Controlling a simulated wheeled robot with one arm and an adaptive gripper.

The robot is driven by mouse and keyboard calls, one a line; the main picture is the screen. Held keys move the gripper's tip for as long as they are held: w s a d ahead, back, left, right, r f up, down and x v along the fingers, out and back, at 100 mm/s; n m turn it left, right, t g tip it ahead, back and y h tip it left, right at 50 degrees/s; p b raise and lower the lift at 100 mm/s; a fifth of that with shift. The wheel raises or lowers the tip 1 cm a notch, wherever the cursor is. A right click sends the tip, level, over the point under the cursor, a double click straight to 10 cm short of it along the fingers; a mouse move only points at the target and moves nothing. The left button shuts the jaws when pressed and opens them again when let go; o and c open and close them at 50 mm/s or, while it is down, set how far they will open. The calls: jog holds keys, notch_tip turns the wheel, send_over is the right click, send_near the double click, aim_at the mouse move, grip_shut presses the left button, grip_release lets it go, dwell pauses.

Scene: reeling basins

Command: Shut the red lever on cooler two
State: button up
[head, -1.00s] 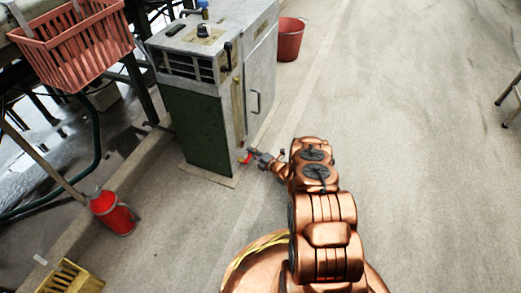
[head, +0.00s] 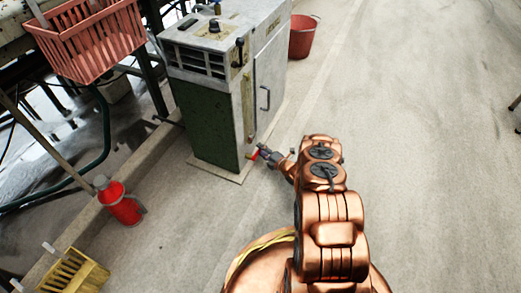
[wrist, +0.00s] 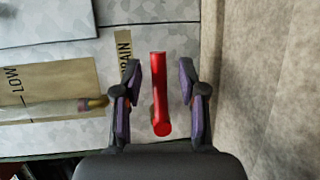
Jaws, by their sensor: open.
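The red lever (head: 254,154) sticks out low on the front of the grey and green cooler (head: 210,125) in the head view. In the wrist view the red lever (wrist: 160,95) stands between the two fingers, long side along them. My gripper (wrist: 160,68) is open around it, with a gap on each side. In the head view my gripper (head: 266,155) is at the lever, low beside the cooler's corner. The lever's mount is hidden. A tan label reading "RAIN" (wrist: 124,48) is beside the left finger; no cooler number is readable.
A tube with a brass end (wrist: 95,103) lies left of the fingers in the wrist view. A red bucket (head: 302,38) stands behind the cooler. A red extinguisher-like can (head: 120,205) and yellow crate (head: 75,272) are left.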

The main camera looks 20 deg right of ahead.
jog(key=v, duration=1)
jog(key=shift+s+d, duration=0.15)
jog(key=shift+s, duration=0.2)
